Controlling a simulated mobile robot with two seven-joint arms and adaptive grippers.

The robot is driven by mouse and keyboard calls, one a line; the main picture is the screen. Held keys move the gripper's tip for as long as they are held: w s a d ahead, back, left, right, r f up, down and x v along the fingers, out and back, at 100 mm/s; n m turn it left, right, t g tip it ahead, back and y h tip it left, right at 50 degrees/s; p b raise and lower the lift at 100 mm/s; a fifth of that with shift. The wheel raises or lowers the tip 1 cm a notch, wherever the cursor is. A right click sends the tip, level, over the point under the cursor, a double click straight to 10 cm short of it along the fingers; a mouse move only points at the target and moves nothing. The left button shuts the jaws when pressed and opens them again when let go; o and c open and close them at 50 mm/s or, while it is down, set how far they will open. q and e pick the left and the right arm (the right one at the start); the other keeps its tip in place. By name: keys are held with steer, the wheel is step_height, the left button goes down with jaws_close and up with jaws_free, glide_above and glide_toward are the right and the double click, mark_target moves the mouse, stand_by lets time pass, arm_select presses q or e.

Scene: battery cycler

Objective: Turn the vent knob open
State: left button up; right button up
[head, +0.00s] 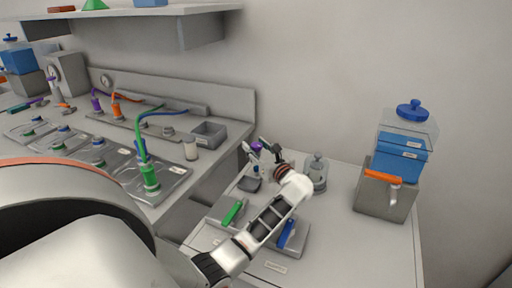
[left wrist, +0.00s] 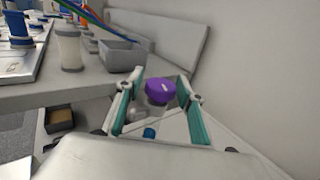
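A purple knob (left wrist: 159,91) with a white mark on its top shows in the left wrist view. In the head view the purple knob (head: 257,146) is partly hidden by my left gripper (head: 260,150). My left gripper is open, and in the left wrist view its two teal fingers (left wrist: 157,88) stand apart on either side of the knob. I see a gap between the knob and each finger; I cannot tell how deep the fingers reach around it. My right gripper is not in view.
Below my left arm are a green handle (head: 232,213) and a blue handle (head: 287,233). A glass jar (head: 316,173) stands right of the gripper. A blue container with an orange-handled tap (head: 384,176) stands further right. A grey bin (head: 208,134) sits on the bench at left.

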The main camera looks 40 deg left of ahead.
mark_target(256, 144)
arm_select(q)
step_height(256, 144, up, 10)
stand_by(0.8)
